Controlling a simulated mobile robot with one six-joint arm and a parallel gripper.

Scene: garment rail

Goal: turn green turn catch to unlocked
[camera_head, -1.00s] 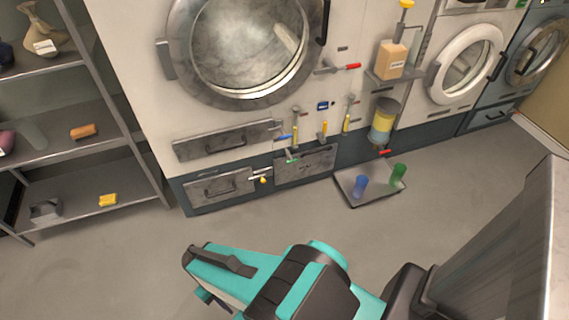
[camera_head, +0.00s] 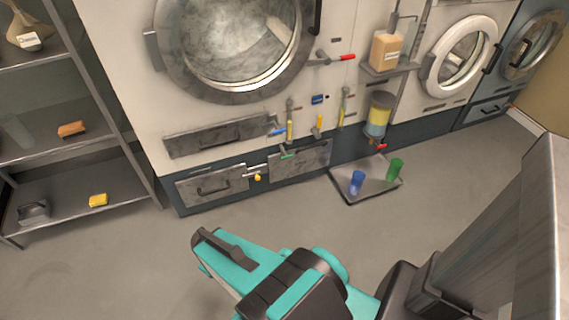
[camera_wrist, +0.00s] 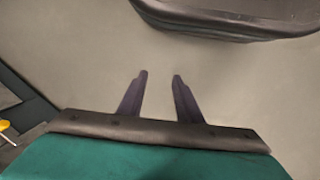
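The green turn catch (camera_head: 288,155) is small and sits at the upper left edge of a grey panel (camera_head: 312,160) low on the washer front. Its handle looks roughly level, and I cannot tell its lock state at this size. My gripper (camera_wrist: 159,78) shows in the wrist view with its two dark fingers apart and nothing between them. It is over bare floor, well away from the catch. The catch does not show in the wrist view. In the head view my teal arm is in front, and the fingertips are not clear.
A shelf rack (camera_head: 110,192) stands left. The floor between is clear.

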